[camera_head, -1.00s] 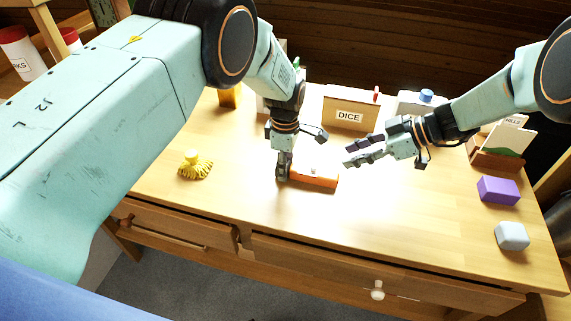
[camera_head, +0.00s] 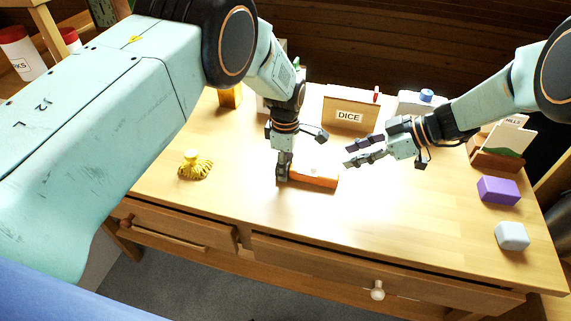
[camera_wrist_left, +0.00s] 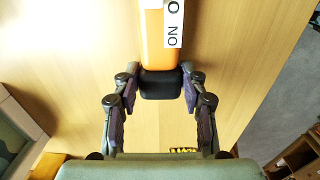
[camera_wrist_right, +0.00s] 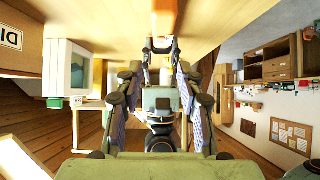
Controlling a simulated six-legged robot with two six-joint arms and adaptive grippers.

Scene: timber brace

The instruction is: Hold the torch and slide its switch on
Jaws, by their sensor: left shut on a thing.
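The torch (camera_head: 318,178) is an orange bar lying on the tabletop, with a small pale patch on top. My left gripper (camera_head: 283,172) points down at its left end and is shut on it. In the left wrist view the torch (camera_wrist_left: 160,40) shows an orange body, a black end (camera_wrist_left: 160,84) between the fingers, and a white label with "O" and "NO" lettering. The switch itself cannot be made out. My right gripper (camera_head: 365,152) is open and empty, above the table to the right of the torch, fingers pointing left.
A yellow brush-like thing (camera_head: 195,166) lies left of the torch. A box marked DICE (camera_head: 348,113) stands behind. A purple block (camera_head: 498,190) and a grey block (camera_head: 512,236) lie at the right. The table's front middle is clear.

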